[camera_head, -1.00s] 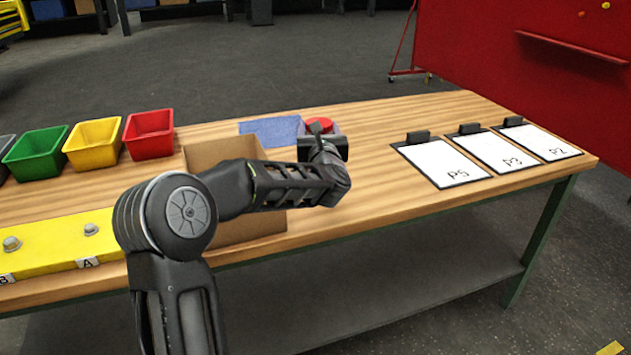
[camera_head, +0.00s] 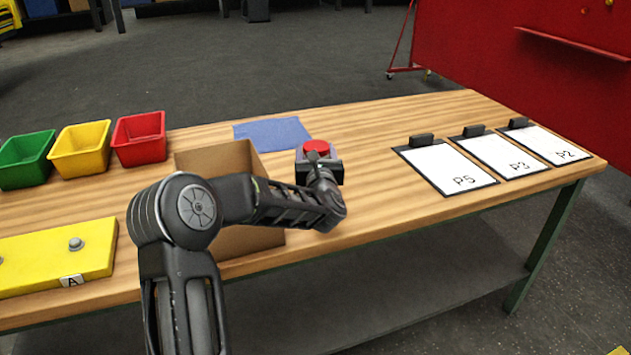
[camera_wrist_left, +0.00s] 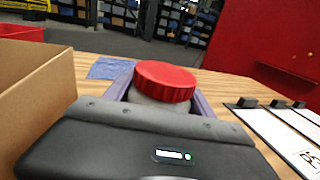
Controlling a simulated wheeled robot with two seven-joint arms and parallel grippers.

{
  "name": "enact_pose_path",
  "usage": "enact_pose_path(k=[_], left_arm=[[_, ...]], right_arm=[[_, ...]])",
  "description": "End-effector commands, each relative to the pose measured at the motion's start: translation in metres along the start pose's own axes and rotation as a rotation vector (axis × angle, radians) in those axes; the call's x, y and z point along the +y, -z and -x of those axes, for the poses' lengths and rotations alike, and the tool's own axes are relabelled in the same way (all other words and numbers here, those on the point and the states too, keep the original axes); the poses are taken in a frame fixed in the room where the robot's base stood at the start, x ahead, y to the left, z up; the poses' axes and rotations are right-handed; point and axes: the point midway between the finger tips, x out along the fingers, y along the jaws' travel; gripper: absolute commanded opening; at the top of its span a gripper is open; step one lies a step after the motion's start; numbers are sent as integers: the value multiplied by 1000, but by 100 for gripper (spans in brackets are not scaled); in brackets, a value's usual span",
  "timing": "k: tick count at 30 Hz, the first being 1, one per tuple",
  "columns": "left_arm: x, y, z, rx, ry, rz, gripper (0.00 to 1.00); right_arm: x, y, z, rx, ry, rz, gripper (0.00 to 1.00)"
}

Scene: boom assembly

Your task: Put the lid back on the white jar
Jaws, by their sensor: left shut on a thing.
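My left gripper (camera_head: 319,162) is shut on the white jar (camera_wrist_left: 158,104), with a purple finger on each side of it in the left wrist view. Most of the jar's body is hidden behind the gripper. I cannot tell whether the jar touches the table or whether the lid is tight. My right gripper is not in view.
An open cardboard box (camera_head: 215,158) stands left of the gripper, partly behind my arm. A blue cloth (camera_head: 272,133) lies behind it. Green, yellow and red bins (camera_head: 139,140) stand at the left. Clipboards (camera_head: 445,165) lie at the right. The wooden table (camera_head: 370,185) between gripper and clipboards is clear.

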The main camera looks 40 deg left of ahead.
Motion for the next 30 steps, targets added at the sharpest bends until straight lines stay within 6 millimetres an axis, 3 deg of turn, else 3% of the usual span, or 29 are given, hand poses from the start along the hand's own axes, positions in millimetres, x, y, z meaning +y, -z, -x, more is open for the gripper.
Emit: enact_pose_path(k=[6, 17, 25, 30], left_arm=[[0, 31, 0, 1, 0, 0, 0], [0, 35, 0, 0, -1, 0, 0], [0, 67, 0, 2, -1, 0, 0], [0, 70, 0, -2, -1, 0, 0]], right_arm=[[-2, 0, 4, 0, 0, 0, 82], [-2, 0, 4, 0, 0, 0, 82], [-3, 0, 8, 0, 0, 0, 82], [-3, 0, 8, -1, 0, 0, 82]])
